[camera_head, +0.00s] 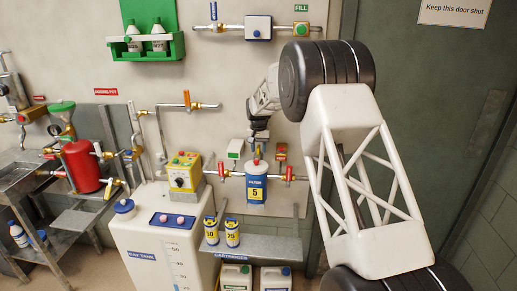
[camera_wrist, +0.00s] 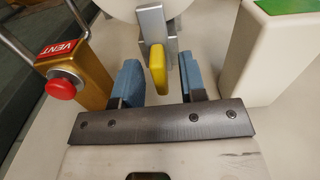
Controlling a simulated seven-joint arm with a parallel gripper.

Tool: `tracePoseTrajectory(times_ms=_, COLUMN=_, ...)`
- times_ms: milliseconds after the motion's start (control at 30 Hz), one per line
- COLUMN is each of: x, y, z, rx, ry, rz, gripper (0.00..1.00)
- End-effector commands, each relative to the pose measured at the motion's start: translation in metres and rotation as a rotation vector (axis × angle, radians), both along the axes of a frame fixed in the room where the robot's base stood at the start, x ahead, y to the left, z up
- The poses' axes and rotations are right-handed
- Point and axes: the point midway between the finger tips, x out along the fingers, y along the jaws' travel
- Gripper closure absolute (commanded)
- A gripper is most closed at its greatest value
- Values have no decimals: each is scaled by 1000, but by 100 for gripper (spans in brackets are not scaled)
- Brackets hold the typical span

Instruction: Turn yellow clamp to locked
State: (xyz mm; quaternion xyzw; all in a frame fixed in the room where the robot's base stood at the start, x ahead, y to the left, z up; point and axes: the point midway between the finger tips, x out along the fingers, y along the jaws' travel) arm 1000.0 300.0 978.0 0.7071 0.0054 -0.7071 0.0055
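The yellow clamp (camera_wrist: 158,68) shows in the wrist view as a small yellow lever end below a grey metal bracket (camera_wrist: 153,25). My gripper (camera_wrist: 160,78) has two blue fingers spread apart, one on each side of the yellow piece. Gaps show on both sides, so the fingers appear not to grip it. In the head view my gripper (camera_head: 258,133) is just above the blue filter housing (camera_head: 256,188) marked 5.
In the wrist view a brass block with a red VENT button (camera_wrist: 62,88) stands close on the left. A white box with a green top (camera_wrist: 265,50) stands close on the right. Red-handled valves (camera_head: 289,173) flank the filter. Cartridges (camera_head: 232,233) stand on a shelf below.

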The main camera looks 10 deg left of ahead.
Motion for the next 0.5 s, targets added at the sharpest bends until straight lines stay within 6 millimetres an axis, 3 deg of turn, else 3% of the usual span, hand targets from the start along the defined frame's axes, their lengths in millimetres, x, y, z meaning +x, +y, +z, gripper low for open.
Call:
tracePoseTrajectory(times_ms=267, x=0, y=0, z=8, rx=0, ry=-1, rz=0, gripper=62)
tracePoseTrajectory(times_ms=500, x=0, y=0, z=32, rx=0, ry=-1, rz=0, gripper=62)
